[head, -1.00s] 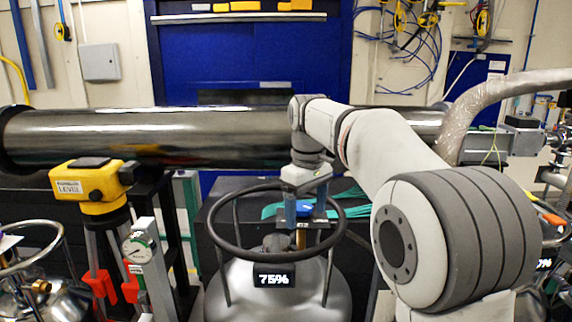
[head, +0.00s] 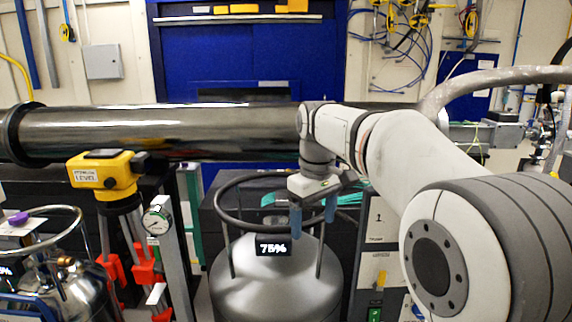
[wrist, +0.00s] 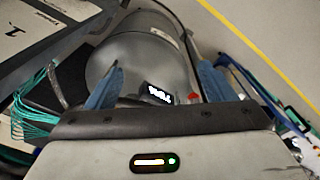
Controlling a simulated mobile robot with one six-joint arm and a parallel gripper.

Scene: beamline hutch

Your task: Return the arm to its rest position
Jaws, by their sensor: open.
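My gripper (head: 313,215) has blue fingers and is open and empty. In the head view it hangs from my white arm in front of the ring handle of a silver dewar, pointing down. The dewar (head: 275,285) has a dark display reading 75%. The wrist view shows my two blue fingers (wrist: 157,92) spread apart, with the dewar (wrist: 125,50) and its lit display beyond them. I cannot tell the exact gap between the fingers and the dewar's ring (head: 228,225). No marker of the rest position shows.
A long dark metal pipe (head: 130,130) crosses behind my arm. A yellow level (head: 103,175) on a tripod and a gauge post (head: 165,250) stand left of the dewar. Another dewar (head: 80,280) is at lower left. A grey flexible hose (head: 490,78) arches at right.

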